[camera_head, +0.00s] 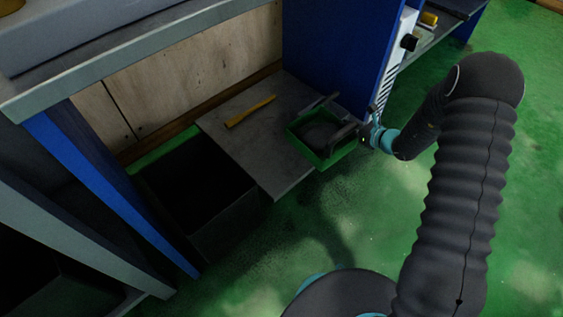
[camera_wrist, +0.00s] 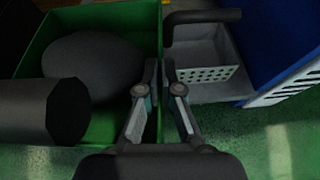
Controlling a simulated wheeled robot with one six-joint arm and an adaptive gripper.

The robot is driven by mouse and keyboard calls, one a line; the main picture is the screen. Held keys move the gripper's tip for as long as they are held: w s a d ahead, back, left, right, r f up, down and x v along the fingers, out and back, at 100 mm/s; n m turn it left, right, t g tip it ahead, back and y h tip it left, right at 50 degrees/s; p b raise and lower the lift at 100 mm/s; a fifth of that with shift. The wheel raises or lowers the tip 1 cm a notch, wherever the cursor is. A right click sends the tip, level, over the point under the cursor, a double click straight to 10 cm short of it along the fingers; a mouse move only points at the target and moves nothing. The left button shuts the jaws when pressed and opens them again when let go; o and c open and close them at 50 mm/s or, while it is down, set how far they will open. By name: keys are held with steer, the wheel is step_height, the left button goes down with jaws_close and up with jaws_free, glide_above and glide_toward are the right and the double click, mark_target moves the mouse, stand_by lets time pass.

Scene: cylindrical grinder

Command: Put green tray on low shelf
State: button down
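The green tray (camera_head: 325,166) is over the right end of a low grey shelf (camera_head: 240,150), beside the blue panel. Its near corner reaches past the shelf edge; I cannot tell if it rests on the shelf. A dark rounded thing lies inside the tray. In the wrist view the tray (camera_wrist: 105,20) fills the upper left. My gripper (camera_wrist: 159,70) has its fingers close together on either side of the tray's right wall, and appears shut on it. In the head view my gripper (camera_head: 362,132) is at the tray's right side.
A yellow-handled tool (camera_head: 250,111) lies on the shelf left of the tray. A dark open bin (camera_head: 235,215) stands on the floor left of the shelf. A blue panel (camera_head: 325,50) rises behind. Dark bars (camera_wrist: 45,110) cross near the tray. Green floor is clear in front.

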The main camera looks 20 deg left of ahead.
mark_target(304, 124)
steer(key=shift+n+g+y, duration=0.3)
steer(key=shift+n+g, duration=0.1)
steer(key=shift+g, duration=0.1)
steer(key=a+f, duration=0.1)
steer(key=a, duration=0.3)
steer(key=s+a+f+b, duration=0.1)
steer(key=a+f, duration=0.1)
steer(key=a, duration=0.3)
steer(key=a+f+b, duration=0.1)
steer(key=a, duration=0.4)
steer(key=shift+s+a+f, duration=0.15)
steer(key=shift+a+f, duration=0.1)
steer(key=shift+f, duration=0.05)
steer(key=shift+a+f+b, duration=0.15)
steer(key=shift+f+b, duration=0.1)
steer(key=shift+f, duration=2.25)
steer(key=shift+a+f+b, duration=0.1)
steer(key=shift+f+b, duration=0.1)
steer(key=shift+f, duration=2.3)
steer(key=shift+f, duration=0.2)
steer(key=c, duration=1.3)
jaws_free()
steer(key=shift+r, duration=0.2)
steer(key=v, duration=1.2)
steer(key=shift+s+p, duration=0.1)
steer(key=shift+p, duration=0.25)
